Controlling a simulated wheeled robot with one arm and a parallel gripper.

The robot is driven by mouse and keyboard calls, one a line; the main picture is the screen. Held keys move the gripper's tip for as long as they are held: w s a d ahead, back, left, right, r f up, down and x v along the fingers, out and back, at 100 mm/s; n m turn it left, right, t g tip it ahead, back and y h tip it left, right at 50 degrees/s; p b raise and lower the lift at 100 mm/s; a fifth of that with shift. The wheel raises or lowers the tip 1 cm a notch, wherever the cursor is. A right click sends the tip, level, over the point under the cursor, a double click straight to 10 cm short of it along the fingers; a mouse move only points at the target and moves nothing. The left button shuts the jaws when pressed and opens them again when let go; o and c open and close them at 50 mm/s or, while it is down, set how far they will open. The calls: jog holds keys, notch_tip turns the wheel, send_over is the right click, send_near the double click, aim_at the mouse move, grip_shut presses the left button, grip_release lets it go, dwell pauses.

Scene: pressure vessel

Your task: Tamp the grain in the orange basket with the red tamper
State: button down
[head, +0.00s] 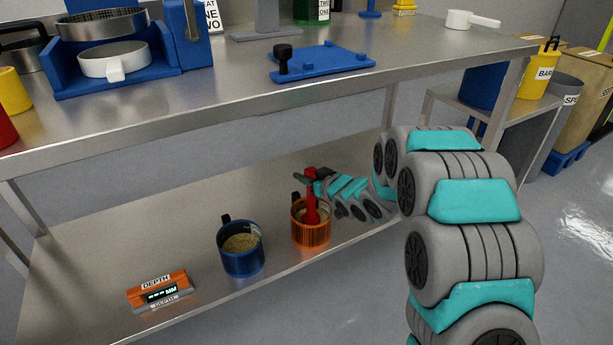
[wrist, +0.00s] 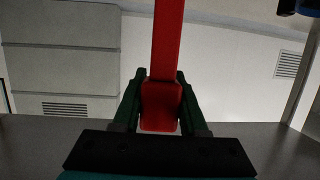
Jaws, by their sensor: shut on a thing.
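The red tamper (head: 312,205) stands upright with its lower end inside the orange basket (head: 311,235) on the lower shelf. My gripper (head: 313,178) is shut on the top of the tamper, above the basket. In the wrist view the green fingers of my gripper (wrist: 160,108) close on both sides of the red tamper (wrist: 167,45). The grain in the orange basket and the tamper's foot are mostly hidden by the basket wall, so I cannot tell whether the foot touches the grain.
A blue basket (head: 241,258) with grain (head: 241,243) stands left of the orange one. An orange depth gauge (head: 160,292) lies further left on the lower shelf (head: 90,250). The upper table (head: 210,92) is overhead, with a blue plate (head: 325,62) on it.

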jog(key=shift+r+p, duration=0.35)
jog(key=shift+r, duration=0.5)
jog(key=shift+f, duration=0.1)
notch_tip(320, 180, down, 3)
jog(key=shift+r+b, duration=0.1)
jog(key=shift+b, duration=0.65)
jog(key=shift+r+p, duration=1.05)
jog(key=shift+r, duration=0.45)
jog(key=shift+f, duration=0.1)
